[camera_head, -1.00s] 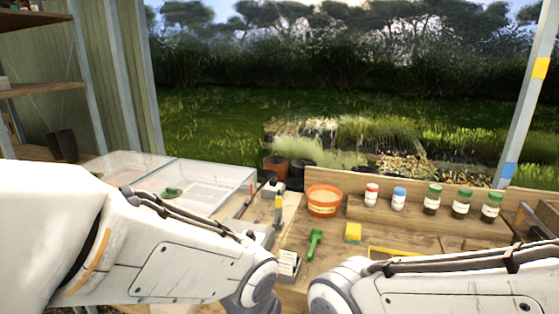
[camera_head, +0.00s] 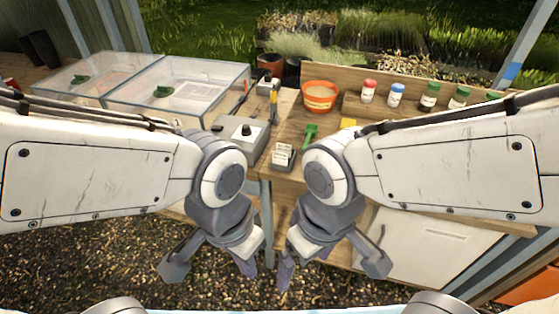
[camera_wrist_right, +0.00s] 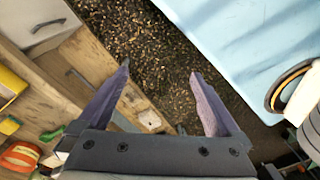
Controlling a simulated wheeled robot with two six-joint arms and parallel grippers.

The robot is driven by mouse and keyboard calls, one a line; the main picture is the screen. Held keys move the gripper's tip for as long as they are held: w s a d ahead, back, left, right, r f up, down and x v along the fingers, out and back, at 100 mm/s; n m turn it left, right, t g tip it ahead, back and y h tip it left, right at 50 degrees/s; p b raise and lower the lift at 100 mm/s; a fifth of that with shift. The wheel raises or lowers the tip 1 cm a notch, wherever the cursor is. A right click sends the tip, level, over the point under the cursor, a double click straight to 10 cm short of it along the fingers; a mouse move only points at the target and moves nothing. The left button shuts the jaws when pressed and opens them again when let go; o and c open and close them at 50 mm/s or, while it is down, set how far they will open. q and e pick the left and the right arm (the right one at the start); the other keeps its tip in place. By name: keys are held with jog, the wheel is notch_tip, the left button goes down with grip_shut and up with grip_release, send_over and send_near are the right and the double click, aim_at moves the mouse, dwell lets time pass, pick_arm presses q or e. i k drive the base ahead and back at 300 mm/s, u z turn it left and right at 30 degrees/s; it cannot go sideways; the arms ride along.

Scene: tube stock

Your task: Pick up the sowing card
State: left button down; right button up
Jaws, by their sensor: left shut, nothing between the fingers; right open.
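A small grey holder with upright white cards (camera_head: 283,155) stands near the bench's front edge in the head view. I cannot tell whether one of these is the sowing card, as the print is too small. My left gripper (camera_head: 248,265) is shut and empty, pointing down in front of the bench, below and left of the holder. My right gripper (camera_head: 305,264) is open and empty, pointing down beside it, also in front of the bench. In the right wrist view, the open fingers (camera_wrist_right: 160,74) have only gravel between their tips.
Two clear trays (camera_head: 120,98) sit at the left of the bench. An orange pot (camera_head: 320,97), a green scoop (camera_head: 310,132), a grey box with a black knob (camera_head: 243,131) and capped jars (camera_head: 396,95) stand nearby. My forearms cover parts of the bench.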

aim_at(278, 158)
jog(key=z, duration=0.05)
jog(key=i, duration=1)
jog(key=u, duration=0.05)
